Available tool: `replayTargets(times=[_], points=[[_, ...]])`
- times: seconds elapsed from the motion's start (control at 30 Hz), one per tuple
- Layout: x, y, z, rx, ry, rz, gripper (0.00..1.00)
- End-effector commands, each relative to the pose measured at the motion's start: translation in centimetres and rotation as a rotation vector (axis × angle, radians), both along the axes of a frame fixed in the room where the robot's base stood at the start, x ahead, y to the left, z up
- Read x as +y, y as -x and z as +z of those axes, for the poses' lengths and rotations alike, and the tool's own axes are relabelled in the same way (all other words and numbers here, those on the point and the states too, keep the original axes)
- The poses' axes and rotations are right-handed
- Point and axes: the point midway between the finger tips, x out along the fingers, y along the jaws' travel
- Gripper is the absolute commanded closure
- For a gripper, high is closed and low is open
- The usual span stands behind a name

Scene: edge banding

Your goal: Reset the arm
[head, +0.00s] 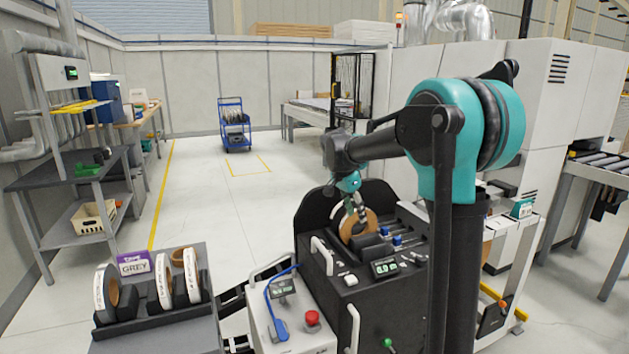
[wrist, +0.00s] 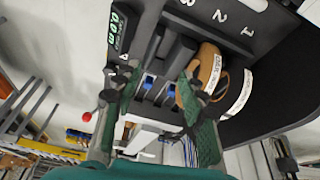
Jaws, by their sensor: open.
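My arm reaches from the right over a black machine (head: 340,275) in the head view. My gripper (head: 357,210) points down just above a tan banding roll (head: 352,232) standing in the machine's top. In the wrist view my gripper (wrist: 155,80) has its two green-padded fingers spread apart, with nothing held between them. The tan roll (wrist: 208,62) there stands beside the right finger, with a white-labelled band next to it. The finger overlaps the roll in the picture; I cannot tell whether they touch.
A white control box (head: 290,320) with a red button stands next to the machine. A blue cart (head: 235,125) is far back. The floor between is open.

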Motion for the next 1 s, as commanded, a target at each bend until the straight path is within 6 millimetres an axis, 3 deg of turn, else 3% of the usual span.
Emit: replayTargets(times=[0.27, 0.5, 0.7, 0.8, 1.0], points=[[-2.6, 6.1, -3.3, 0.028, -0.035, 0.21, 0.58], [-5.2, 16.1, -9.1, 0.029, -0.06, 0.532, 0.58], [-6.1, 24.8, -14.3, 0.0, -0.047, 0.796, 0.58], [-6.2, 27.9, -16.3, -0.017, -0.033, 0.895, 0.58], [-6.1, 31.0, -18.3, -0.035, -0.011, 0.994, 0.58]])
